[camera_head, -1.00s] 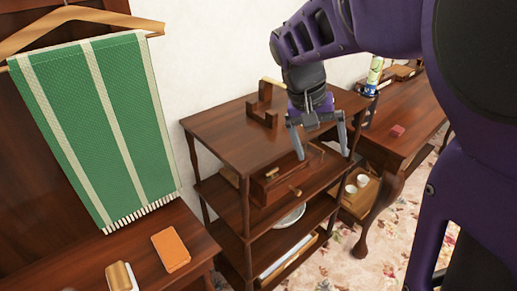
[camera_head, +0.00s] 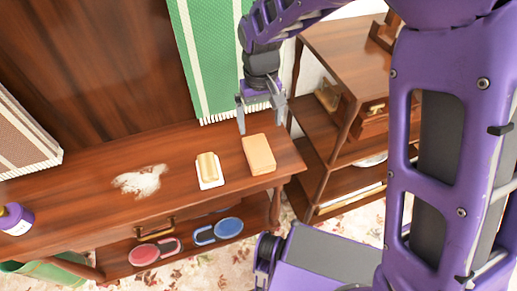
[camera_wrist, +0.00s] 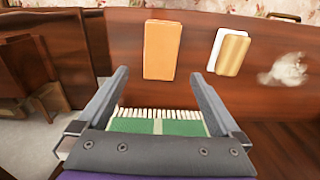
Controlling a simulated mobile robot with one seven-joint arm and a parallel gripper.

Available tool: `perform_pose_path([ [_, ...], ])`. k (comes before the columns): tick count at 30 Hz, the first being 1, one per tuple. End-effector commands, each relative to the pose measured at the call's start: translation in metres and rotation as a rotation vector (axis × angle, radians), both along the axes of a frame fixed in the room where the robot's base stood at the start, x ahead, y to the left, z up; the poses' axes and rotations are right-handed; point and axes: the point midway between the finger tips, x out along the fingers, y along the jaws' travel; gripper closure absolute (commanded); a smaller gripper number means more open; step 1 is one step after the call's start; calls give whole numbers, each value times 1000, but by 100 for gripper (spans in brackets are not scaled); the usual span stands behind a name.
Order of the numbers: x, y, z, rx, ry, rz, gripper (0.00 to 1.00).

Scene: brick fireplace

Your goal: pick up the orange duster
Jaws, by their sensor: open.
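The orange duster, a flat rectangular block (camera_head: 259,155), lies on the right end of the wooden side table. In the wrist view it shows as an orange block (camera_wrist: 161,48) just beyond the fingertips, centred between them. My gripper (camera_head: 262,123) is open and empty, above the back edge of the table behind the block. In the wrist view the open fingers (camera_wrist: 160,76) frame the gap, and nothing is between them. I cannot tell the exact height of the fingertips over the table.
A tan block on a white base (camera_head: 208,170) lies left of the duster, with a white powder patch (camera_head: 140,181) further left. A green striped towel (camera_head: 213,60) hangs behind my gripper. A shelf unit (camera_head: 345,45) stands at right. Blue (camera_head: 217,232) and red items lie below.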

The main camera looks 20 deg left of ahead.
Motion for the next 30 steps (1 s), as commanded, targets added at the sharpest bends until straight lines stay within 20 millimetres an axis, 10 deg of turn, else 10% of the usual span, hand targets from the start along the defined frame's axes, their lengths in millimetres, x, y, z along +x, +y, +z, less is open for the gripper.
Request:
perform_pose_path([
  [9,-1,-1,-67,-3,2,-1,0],
  [30,-5,0,-133,-1,0,-1,0],
])
